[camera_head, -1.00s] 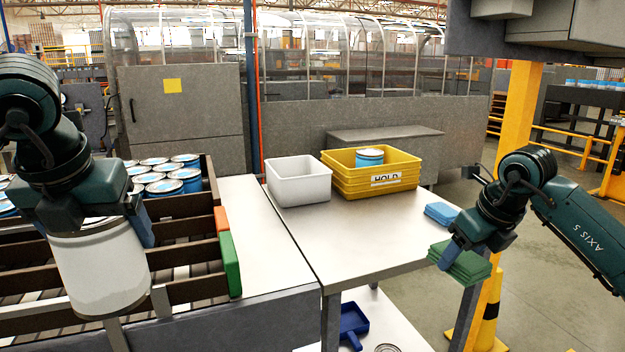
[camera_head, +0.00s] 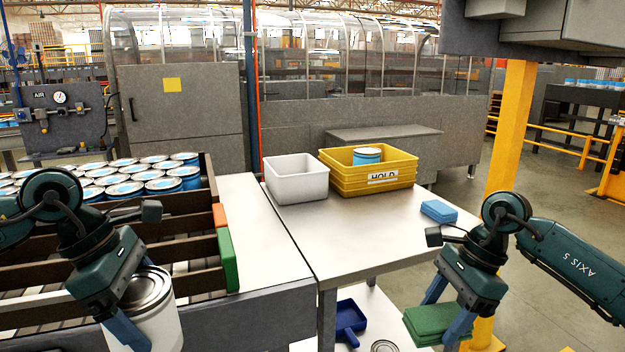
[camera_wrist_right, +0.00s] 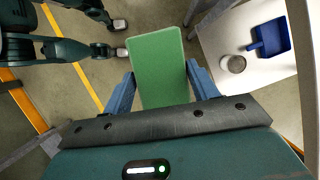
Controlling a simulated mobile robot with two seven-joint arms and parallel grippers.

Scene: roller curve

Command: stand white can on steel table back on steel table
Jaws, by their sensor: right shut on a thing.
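A white can (camera_head: 160,318) with a grey metal lid shows at the lower left of the head view, in front of the dark frame. My left gripper (camera_head: 135,312) is at the can with one blue finger across its left side; the other finger is mostly hidden. The can hangs there, held and slightly tilted. My right gripper (camera_head: 442,318) is shut on a green pad stack (camera_head: 430,326) beyond the front right of the steel table (camera_head: 365,238). In the right wrist view the green pad (camera_wrist_right: 160,62) sits between both blue fingers.
A white bin (camera_head: 297,187) and a yellow HOLD tote (camera_head: 370,186) with a blue can stand at the table's back. A blue pad stack (camera_head: 438,211) lies at its right edge. Below are a blue dustpan (camera_head: 350,318) and a tin (camera_wrist_right: 233,64). The front tabletop is clear.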

